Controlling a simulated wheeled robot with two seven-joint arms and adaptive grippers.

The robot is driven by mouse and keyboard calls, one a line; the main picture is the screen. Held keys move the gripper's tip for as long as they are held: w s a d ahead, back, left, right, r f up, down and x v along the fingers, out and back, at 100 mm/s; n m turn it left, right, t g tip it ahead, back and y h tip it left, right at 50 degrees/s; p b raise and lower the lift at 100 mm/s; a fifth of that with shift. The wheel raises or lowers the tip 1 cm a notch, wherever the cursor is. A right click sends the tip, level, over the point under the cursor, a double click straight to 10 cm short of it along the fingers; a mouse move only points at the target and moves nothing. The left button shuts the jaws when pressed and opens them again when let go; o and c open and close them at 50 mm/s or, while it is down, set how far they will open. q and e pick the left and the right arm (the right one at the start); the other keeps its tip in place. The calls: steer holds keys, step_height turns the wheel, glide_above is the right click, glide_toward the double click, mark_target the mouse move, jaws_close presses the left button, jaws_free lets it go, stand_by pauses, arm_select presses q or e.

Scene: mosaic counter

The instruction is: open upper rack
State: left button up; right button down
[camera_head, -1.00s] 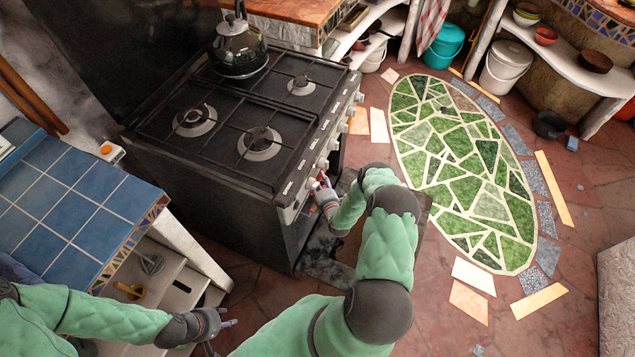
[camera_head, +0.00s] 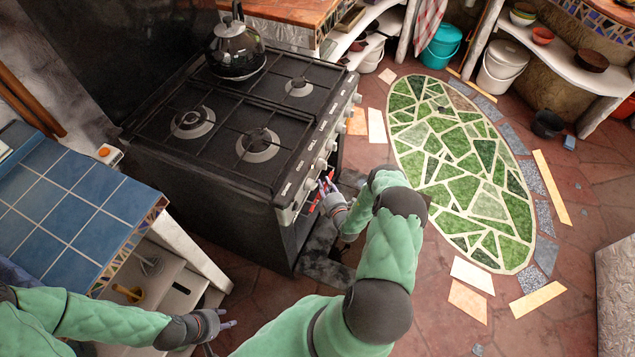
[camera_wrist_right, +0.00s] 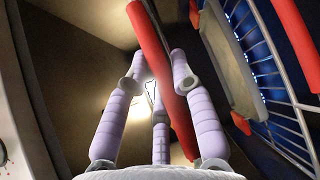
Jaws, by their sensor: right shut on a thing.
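My right gripper (camera_head: 327,190) is at the front of the black stove (camera_head: 215,190), just below its row of knobs. In the wrist view its pale lilac fingers (camera_wrist_right: 157,75) are closed around a red bar (camera_wrist_right: 150,40) that runs between them. Which rack the held bar belongs to is not clear. My left gripper (camera_head: 228,323) is away from the stove, low at the left; its finger opening is too small to judge.
A kettle (camera_head: 236,52) stands on the back of the stove. A blue-tiled counter (camera_head: 70,205) is at the left. A dark panel (camera_head: 325,262) lies low in front of the stove, partly behind my right arm.

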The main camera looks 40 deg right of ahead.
steer(key=s+d, duration=0.4)
steer(key=s, duration=0.3)
steer(key=s+d, duration=0.4)
steer(key=s, duration=0.4)
steer(key=shift+s+b, duration=0.3)
steer(key=shift+b, duration=0.15)
steer(key=shift+f, duration=0.1)
steer(key=c, duration=1)
jaws_free()
steer(key=shift+s, duration=0.1)
steer(key=v, duration=1.2)
steer(key=shift+a, duration=0.1)
